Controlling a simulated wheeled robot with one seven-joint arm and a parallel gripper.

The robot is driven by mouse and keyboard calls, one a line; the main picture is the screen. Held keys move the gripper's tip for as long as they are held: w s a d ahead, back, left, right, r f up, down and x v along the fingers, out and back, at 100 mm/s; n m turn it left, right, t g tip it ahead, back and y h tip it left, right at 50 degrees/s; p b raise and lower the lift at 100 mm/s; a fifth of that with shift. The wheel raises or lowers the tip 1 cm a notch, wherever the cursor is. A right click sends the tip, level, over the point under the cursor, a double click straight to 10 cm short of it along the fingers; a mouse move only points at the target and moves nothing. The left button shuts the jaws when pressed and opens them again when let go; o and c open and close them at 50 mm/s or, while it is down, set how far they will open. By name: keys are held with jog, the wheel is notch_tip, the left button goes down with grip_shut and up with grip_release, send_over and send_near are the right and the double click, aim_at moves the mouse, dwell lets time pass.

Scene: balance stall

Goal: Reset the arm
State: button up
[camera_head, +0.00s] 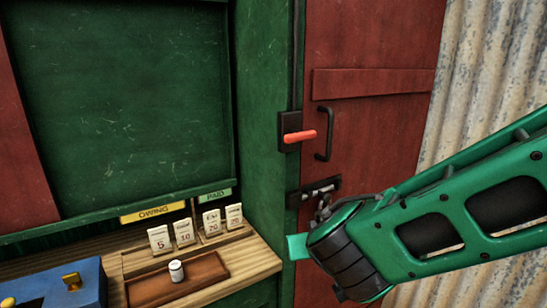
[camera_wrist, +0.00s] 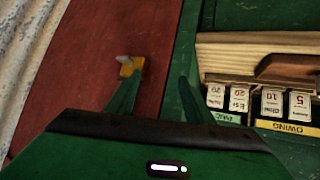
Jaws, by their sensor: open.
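My green arm reaches in from the right in the head view, its dark banded wrist in front of the red door (camera_head: 375,125). My gripper (camera_wrist: 157,80) shows in the wrist view with its two green fingers apart and nothing between them. In the head view one green fingertip sticks out left of the wrist and the rest is hidden. In the wrist view a small orange-yellow piece with a grey end (camera_wrist: 131,66) is by the left fingertip, against the red door; I cannot tell whether they touch.
A red handle (camera_head: 299,136) and a dark bolt (camera_head: 318,190) are on the door side, the bolt partly behind my wrist. Number cards (camera_head: 160,240), a wooden tray (camera_head: 205,270) with a white weight (camera_head: 176,271), and a blue box (camera_head: 88,282) stand on the counter at left.

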jog(key=s+d+f+m+g+h, duration=0.1)
jog(key=s+d+m+g+h, duration=0.2)
jog(key=d, duration=0.9)
jog(key=s+d+f+m+g, duration=0.1)
jog(key=s+d+m+g, duration=0.2)
jog(key=d, duration=0.9)
jog(key=s+d+g+y, duration=0.1)
jog(key=s+d, duration=0.1)
jog(key=s, duration=0.4)
jog(key=s+d+m+g+y, duration=0.1)
jog(key=s+d+g, duration=0.1)
jog(key=s, duration=0.5)
jog(key=s+d+r+m+g+y, duration=0.1)
jog(key=s+d, duration=0.2)
jog(key=s, duration=0.4)
jog(key=shift+s+d, duration=0.25)
jog(key=shift+d, duration=0.15)
